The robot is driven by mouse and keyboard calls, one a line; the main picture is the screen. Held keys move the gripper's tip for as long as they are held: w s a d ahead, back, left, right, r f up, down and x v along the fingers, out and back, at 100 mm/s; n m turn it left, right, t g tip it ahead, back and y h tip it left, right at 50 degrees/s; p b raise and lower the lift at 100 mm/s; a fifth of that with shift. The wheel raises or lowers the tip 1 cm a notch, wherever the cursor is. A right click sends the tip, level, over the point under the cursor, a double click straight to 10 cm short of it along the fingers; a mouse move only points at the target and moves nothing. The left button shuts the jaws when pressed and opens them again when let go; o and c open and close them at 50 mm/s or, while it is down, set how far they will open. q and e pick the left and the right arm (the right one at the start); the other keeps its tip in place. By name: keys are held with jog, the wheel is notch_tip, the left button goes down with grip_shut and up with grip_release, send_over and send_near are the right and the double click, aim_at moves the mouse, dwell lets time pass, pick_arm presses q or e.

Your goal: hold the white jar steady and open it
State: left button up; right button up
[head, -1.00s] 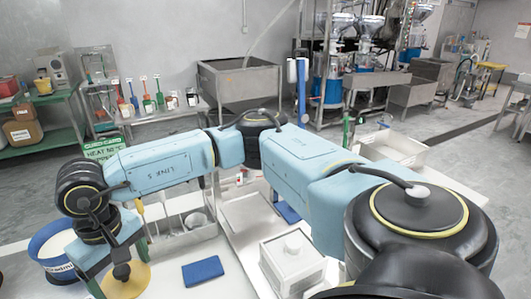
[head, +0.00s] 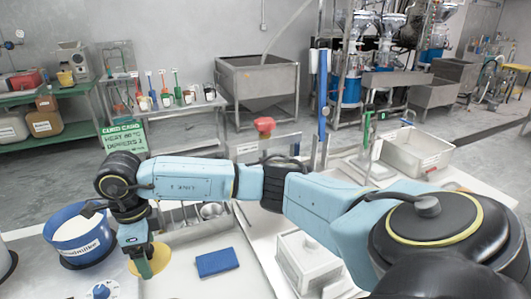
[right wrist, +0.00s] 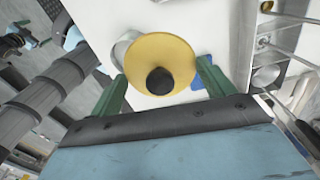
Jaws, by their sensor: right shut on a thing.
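My right gripper (head: 142,252) reaches across from the right and is shut on a round yellow lid (head: 158,262). The lid is tilted, held above the white table. In the right wrist view the yellow lid (right wrist: 178,52), with its black knob (right wrist: 160,81), lies between the two green fingers of my right gripper (right wrist: 160,85). A white object with a round blue label (head: 101,290), perhaps the jar, is cut off at the bottom left of the head view. Whether its top is open is hidden. My left gripper is not seen.
A blue tub (head: 80,240) of white contents stands at the left. A white lidded box (head: 300,262) stands under my right arm. A green sign (head: 124,138) stands behind.

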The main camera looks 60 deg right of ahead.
aim_at(156, 252)
jog(key=f+m, duration=0.1)
jog(key=m, duration=0.1)
jog(key=d+f+m, duration=0.1)
jog(key=m, duration=0.2)
jog(key=d+f+m+b, duration=0.1)
jog(key=m, duration=0.2)
jog(key=shift+w+f, duration=0.25)
jog(key=shift+f, duration=0.1)
jog(key=d+f+m+b, duration=0.1)
jog(key=f+m, duration=0.3)
jog(key=f, duration=0.1)
jog(key=d+f+m, duration=0.1)
jog(key=f+m, duration=0.3)
jog(key=f, duration=0.1)
jog(key=d+f+m+b, duration=0.1)
jog(key=f+m, duration=0.2)
jog(key=f, duration=0.1)
jog(key=shift+s+d+f+m+b, duration=0.2)
jog(key=shift+f+m+b, duration=0.15)
jog(key=shift+f+m, duration=0.05)
jog(key=shift+f, duration=0.2)
jog(key=o, duration=1)
jog(key=shift+r, duration=0.1)
